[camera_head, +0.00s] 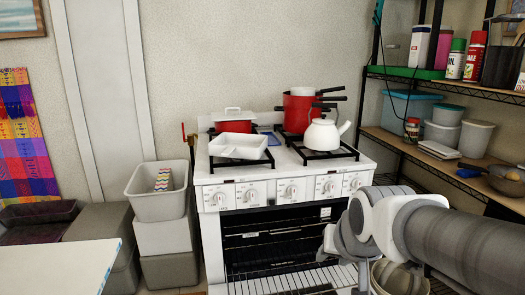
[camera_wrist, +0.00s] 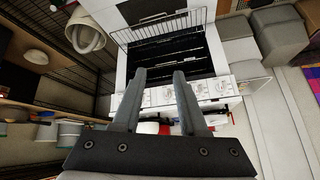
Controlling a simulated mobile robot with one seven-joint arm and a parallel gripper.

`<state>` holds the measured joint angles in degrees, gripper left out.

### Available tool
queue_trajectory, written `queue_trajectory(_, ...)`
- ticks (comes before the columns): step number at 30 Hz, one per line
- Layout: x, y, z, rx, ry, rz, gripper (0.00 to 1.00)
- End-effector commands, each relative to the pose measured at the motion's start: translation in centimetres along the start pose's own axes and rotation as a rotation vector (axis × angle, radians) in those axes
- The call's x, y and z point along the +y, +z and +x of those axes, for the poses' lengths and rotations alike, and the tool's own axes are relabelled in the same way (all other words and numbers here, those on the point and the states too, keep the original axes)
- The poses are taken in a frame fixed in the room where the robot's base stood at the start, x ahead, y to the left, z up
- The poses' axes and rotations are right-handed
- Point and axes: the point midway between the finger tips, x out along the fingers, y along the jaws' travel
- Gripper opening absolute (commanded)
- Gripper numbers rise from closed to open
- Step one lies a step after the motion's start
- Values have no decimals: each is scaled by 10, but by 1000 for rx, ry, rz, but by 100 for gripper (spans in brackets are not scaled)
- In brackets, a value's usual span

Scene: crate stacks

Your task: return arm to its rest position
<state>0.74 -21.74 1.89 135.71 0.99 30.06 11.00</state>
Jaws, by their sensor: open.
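My arm (camera_head: 450,235) reaches in from the right edge of the head view, in front of the stove's right side. My gripper (camera_wrist: 159,73) shows in the wrist view with its two dark fingers apart and nothing between them. In that view the fingers lie across the stove's knob panel and the dark oven cavity.
On the stove are a white kettle (camera_head: 322,136), red pots (camera_head: 298,112) and a white tray (camera_head: 238,146). Stacked crates (camera_head: 160,205) stand left of it, a white table (camera_head: 60,268) at lower left. Loaded shelves (camera_head: 455,87) fill the right. A round container (camera_head: 398,279) is below my arm.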

Motion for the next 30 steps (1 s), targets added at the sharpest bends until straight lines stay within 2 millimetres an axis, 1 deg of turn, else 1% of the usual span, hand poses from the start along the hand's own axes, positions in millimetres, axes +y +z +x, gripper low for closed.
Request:
queue_trajectory(1,4,12,-15,-9,4,-25,42)
queue_trajectory(3,9,30,-31,-34,10,-60,42)
queue_trajectory(6,16,54,-50,-68,17,-106,42)
queue_trajectory(12,27,100,-80,-129,21,-185,42)
queue_trajectory(14,25,88,-97,-136,22,-189,42)
queue_trajectory(20,19,61,-132,-136,22,-186,42)
queue_trajectory(24,15,40,-161,-136,22,-185,42)
queue_trajectory(27,12,27,-180,-135,22,-185,42)
queue_trajectory(30,10,17,-194,-135,22,-185,42)
